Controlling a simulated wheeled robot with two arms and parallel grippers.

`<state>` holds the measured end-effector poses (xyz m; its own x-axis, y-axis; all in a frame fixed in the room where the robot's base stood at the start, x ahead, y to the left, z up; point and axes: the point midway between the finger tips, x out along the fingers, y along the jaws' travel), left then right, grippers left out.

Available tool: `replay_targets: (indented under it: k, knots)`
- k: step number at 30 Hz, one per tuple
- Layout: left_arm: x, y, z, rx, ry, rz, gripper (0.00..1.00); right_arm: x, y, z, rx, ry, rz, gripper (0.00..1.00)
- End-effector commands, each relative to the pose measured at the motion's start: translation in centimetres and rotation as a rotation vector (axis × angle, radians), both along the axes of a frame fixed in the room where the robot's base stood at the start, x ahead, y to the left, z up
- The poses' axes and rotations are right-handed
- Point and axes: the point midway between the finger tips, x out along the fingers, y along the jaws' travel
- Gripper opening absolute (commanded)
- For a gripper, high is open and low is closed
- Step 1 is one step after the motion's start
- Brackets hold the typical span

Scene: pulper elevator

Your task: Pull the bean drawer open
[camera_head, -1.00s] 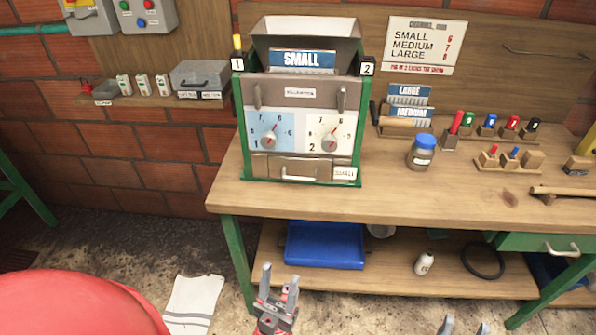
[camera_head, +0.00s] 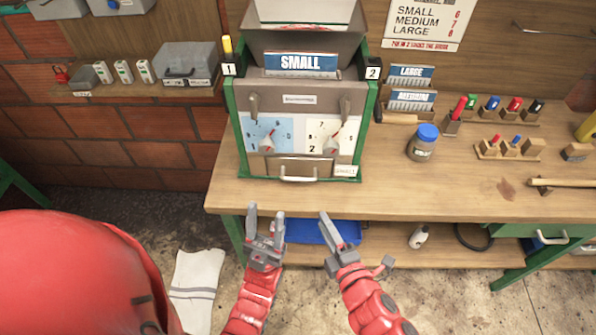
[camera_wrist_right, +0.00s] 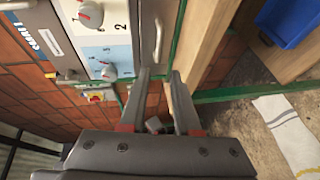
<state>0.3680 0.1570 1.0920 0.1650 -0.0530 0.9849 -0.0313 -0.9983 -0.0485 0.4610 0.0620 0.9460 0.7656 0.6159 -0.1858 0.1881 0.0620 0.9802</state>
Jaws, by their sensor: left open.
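The green-framed machine (camera_head: 240,150) stands on the bench. Its bean drawer (camera_head: 270,167) is a grey-brown front panel at the bottom, and looks shut. A pale bar handle (camera_head: 299,178) sits on its lower edge. In the right wrist view a bar handle (camera_wrist_right: 159,40), apparently the same one, is beyond the fingertips. My left gripper (camera_head: 265,212) is open and empty, below and left of the handle. My right gripper (camera_head: 328,217) is below and right of it, apart from it. In the right wrist view its fingers (camera_wrist_right: 160,78) are spread with nothing between them.
The wooden bench edge (camera_head: 400,230) runs below the machine. A blue bin (camera_head: 312,232) is on the lower shelf. A jar with a blue lid (camera_head: 424,142) and pegs on small racks stand to the right. A white towel (camera_head: 195,280) lies on the floor.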

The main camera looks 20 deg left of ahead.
Motion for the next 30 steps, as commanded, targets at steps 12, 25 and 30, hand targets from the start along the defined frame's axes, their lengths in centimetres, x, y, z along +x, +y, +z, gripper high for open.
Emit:
replay_targets:
  k: [12,25,30]
  knots:
    - [0.0,0.0,-4.0,0.000,0.001,0.000,0.50,5.1,4.3,-1.0,0.008,-0.003,0.005,0.31]
    - [0.0,0.0,-3.1,0.000,0.000,0.000,0.50,10.9,8.9,-2.4,0.008,0.001,0.002,0.31]
    - [0.0,0.0,-2.8,0.000,0.000,0.000,0.50,12.4,9.9,-2.8,0.008,0.001,-0.002,0.31]
